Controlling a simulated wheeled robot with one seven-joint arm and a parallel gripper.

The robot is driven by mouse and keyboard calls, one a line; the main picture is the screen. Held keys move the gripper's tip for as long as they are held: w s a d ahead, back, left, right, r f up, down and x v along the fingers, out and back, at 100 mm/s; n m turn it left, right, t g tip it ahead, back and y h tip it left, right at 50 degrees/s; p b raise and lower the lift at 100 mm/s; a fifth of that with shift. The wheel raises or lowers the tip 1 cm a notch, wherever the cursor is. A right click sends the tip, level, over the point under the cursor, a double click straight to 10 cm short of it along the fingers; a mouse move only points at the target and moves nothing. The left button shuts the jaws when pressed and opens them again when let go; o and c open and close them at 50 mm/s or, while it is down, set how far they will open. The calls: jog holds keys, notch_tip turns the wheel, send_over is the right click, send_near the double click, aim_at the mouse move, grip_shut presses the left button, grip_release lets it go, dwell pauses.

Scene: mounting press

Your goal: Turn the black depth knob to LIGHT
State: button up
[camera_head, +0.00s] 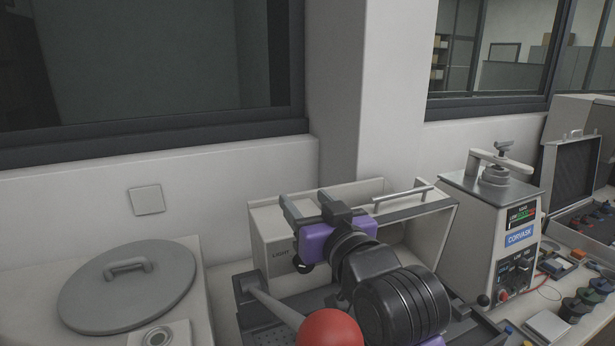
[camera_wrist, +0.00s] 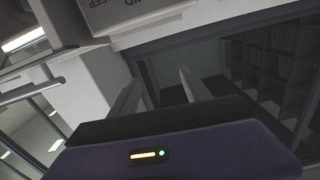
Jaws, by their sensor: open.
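A small black knob (camera_head: 302,267), which looks like the depth knob, shows on the front of a pale box (camera_head: 278,228), just below my gripper. Grey lettering that seems to read LIGHT is to the knob's left; the knob's pointer is too small to read. My purple gripper (camera_head: 308,204) is in front of the box, its grey fingers apart and empty, reaching up and back past the box's top left. The same open fingers (camera_wrist: 160,92) show in the wrist view with nothing between them. Part of a lettered panel (camera_wrist: 128,10) shows there too, cut off at the top.
A lever with a red ball (camera_head: 330,328) stands close in front of my arm. A silver handle (camera_head: 403,194) is on the box's top. A round grey lid (camera_head: 128,286) lies at left; a clamp-topped machine (camera_head: 490,230) stands at right. The wall is close behind.

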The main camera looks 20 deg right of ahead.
jog(key=shift+r, duration=2.65)
notch_tip(320, 180, up, 5)
jog(key=s+t, duration=0.2)
jog(key=t, duration=0.1)
jog(key=s+f+g, duration=0.1)
jog(key=s+f, duration=2.4)
jog(key=f, duration=0.3)
jog(key=s+f+g, duration=0.2)
jog(key=s+f, duration=0.2)
jog(key=s, duration=0.4)
jog(key=s+f+g, duration=0.3)
jog(key=s+f, duration=0.2)
jog(key=s, duration=0.4)
jog(key=shift+n, duration=0.3)
